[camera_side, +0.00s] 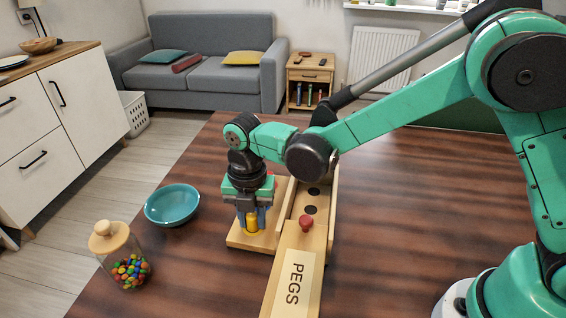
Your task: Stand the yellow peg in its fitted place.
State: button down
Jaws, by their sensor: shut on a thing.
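The yellow peg (252,221) is between the fingers of my gripper (250,219), which is shut on it. The peg looks upright, low over the wooden board (241,241) at the left of the peg box. I cannot tell whether its lower end touches the board or sits in a hole. The wooden box (331,222) beside it has dark round holes (310,209) in its floor.
A teal bowl (172,204) stands left of the board. A glass jar of colored candies with a wooden lid (125,260) stands at the table's left edge. The table (400,215) is clear to the right of the box.

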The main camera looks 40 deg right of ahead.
jog(key=c, duration=0.6)
grip_release()
jog(key=shift+f, duration=0.15)
jog(key=shift+c, duration=0.2)
notch_tip(320, 180, up, 12)
jog(key=s+d+m+t, duration=0.3)
jog(key=d+m, duration=0.4)
jog(key=m, duration=0.7)
jog(key=s+d+m+t, duration=0.4)
jog(key=d+m, duration=0.4)
jog(key=m, duration=0.6)
jog(key=shift+s+d+f, duration=0.2)
jog(key=shift+s+f, duration=0.1)
jog(key=shift+s, duration=0.6)
